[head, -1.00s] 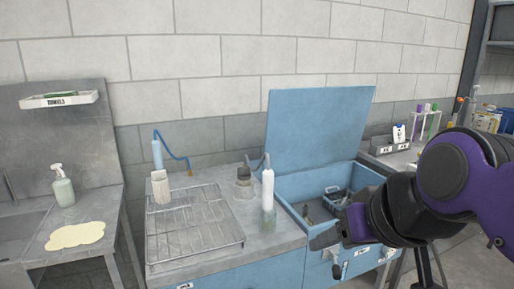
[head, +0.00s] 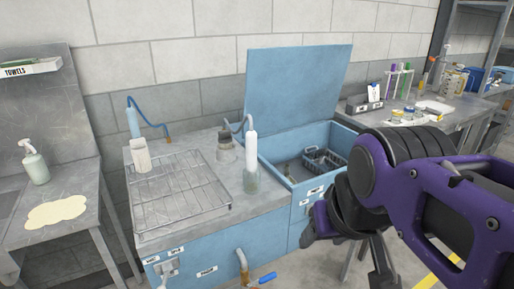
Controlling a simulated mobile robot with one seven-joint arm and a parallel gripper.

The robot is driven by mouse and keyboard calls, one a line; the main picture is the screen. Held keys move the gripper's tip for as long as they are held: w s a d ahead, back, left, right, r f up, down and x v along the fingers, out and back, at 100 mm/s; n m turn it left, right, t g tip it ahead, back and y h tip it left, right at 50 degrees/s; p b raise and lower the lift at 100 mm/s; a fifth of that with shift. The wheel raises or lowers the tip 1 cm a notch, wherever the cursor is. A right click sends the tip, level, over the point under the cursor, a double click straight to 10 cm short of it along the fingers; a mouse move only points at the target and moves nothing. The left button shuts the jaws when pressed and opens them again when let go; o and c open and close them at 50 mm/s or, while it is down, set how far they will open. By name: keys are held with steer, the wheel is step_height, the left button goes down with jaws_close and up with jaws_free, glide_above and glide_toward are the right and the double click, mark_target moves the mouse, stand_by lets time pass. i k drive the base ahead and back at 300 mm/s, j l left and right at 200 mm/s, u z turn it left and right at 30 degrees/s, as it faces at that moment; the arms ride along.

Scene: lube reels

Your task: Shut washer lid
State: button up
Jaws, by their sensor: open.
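The blue washer lid (head: 297,85) stands open, raised upright at the back of the washer basin, near the wall. The open blue basin (head: 345,137) below it holds a dark basket (head: 323,160) and some small parts. My gripper (head: 345,255) is at the lower right, in front of the washer and apart from the lid. Its fingers point down and are spread, with nothing seen between them. My purple and black arm hides the right front of the washer.
A wire rack (head: 178,195) lies on the worktop left of the basin. A white-topped bottle (head: 251,160) stands near the basin's left edge. A blue-handled valve (head: 266,278) sticks out in front. A bench (head: 470,122) with tubes and jars is at the right.

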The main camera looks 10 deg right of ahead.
mark_target(290, 87)
steer(key=i+l, duration=0.1)
steer(key=l, duration=0.6)
steer(key=i+l, duration=0.15)
steer(key=l, duration=0.2)
steer(key=i+l, duration=0.2)
steer(key=l, duration=0.2)
steer(key=i+l+z, duration=0.1)
steer(key=l, duration=0.3)
steer(key=i, duration=0.05)
